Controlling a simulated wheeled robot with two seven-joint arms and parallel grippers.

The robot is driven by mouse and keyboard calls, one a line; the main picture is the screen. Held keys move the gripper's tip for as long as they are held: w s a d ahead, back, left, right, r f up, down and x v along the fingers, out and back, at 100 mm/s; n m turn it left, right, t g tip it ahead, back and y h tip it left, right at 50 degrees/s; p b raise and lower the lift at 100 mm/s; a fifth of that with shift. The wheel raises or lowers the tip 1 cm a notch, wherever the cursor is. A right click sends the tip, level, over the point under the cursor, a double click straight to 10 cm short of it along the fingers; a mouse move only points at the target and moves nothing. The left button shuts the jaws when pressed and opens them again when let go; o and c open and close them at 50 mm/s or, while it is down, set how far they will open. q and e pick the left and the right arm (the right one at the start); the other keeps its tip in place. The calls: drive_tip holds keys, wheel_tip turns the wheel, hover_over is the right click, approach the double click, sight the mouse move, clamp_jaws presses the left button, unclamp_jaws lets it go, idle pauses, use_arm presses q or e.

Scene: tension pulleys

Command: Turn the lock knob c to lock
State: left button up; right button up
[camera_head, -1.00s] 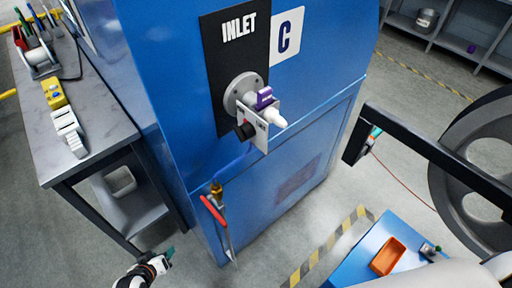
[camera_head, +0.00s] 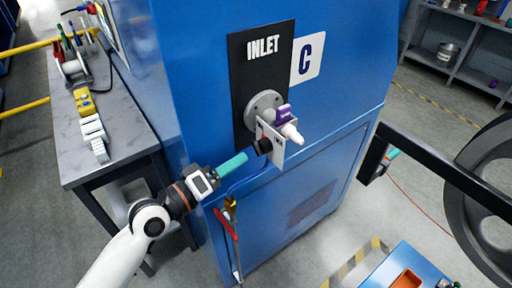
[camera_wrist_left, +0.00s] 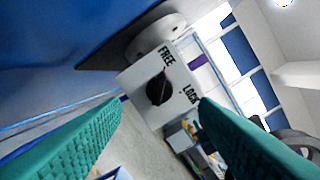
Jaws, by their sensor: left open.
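The lock knob (camera_head: 264,146) is a small black knob on a white plate below the INLET sign, on a blue cabinet marked C. In the left wrist view the knob (camera_wrist_left: 157,90) is a dark disc on the white plate (camera_wrist_left: 184,76), between the printed words FREE and LOCK. Its exact pointing direction is hard to tell. My left gripper (camera_head: 243,157) has teal fingers aimed at the knob, just to its left and apart from it. In the wrist view the two fingers (camera_wrist_left: 150,125) are spread with the knob ahead between them.
A purple lever (camera_head: 283,113) and a white nozzle (camera_head: 292,134) stick out close beside the plate. A red-handled valve (camera_head: 226,222) hangs below my left gripper. A workbench (camera_head: 125,130) stands at left. A black bar (camera_head: 440,172) reaches in from the right.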

sight(256, 151)
use_arm(q)
drive_tip(key=p+x, duration=0.1)
drive_tip(key=x, duration=0.6)
drive_tip(key=shift+w+d, duration=0.1)
drive_tip(key=c, duration=1)
